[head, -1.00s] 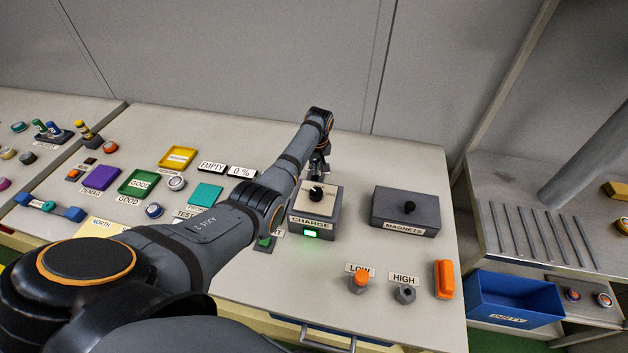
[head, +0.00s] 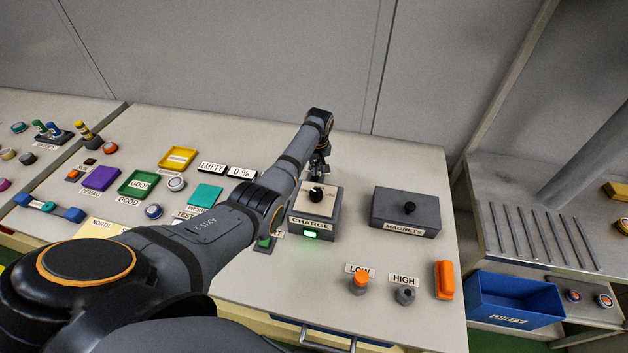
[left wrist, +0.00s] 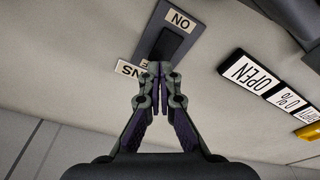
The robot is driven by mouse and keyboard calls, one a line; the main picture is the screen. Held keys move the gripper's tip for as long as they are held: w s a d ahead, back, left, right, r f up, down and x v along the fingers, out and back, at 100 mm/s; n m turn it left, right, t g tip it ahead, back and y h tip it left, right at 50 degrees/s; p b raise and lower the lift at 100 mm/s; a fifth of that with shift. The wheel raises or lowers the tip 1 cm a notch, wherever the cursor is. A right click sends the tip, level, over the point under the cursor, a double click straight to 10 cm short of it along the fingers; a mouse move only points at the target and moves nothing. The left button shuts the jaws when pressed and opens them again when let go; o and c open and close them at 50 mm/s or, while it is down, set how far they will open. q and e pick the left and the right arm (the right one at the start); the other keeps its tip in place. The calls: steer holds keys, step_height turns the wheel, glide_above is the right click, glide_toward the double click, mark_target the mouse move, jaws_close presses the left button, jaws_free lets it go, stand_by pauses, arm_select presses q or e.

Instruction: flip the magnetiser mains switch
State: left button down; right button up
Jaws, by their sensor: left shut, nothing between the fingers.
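The mains switch (left wrist: 172,46) is a dark rocker on a grey plate in the left wrist view. An ON label (left wrist: 181,19) is at one end, and a partly covered label ending in "NS" (left wrist: 131,69) is at the other. My left gripper (left wrist: 161,68) is shut and empty, its fingertips overlapping the end of the switch by the "NS" label. I cannot tell whether they touch it. In the head view the left gripper (head: 319,170) points down just behind the CHARGE box (head: 313,216), and the switch cannot be made out there. My right gripper is not in view.
The CHARGE box has a black knob and a lit green lamp. The MAGNETS box (head: 405,212) stands to its right. Displays (left wrist: 252,73) line the bench beside the switch.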

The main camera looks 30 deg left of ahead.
mark_target(315, 177)
arm_select(q)
steer(key=shift+f+b, duration=0.65)
steer(key=shift+f, duration=0.4)
steer(key=shift+r, duration=0.1)
step_height(315, 177, up, 7)
steer(key=p, duration=0.7)
steer(key=shift+p, duration=0.35)
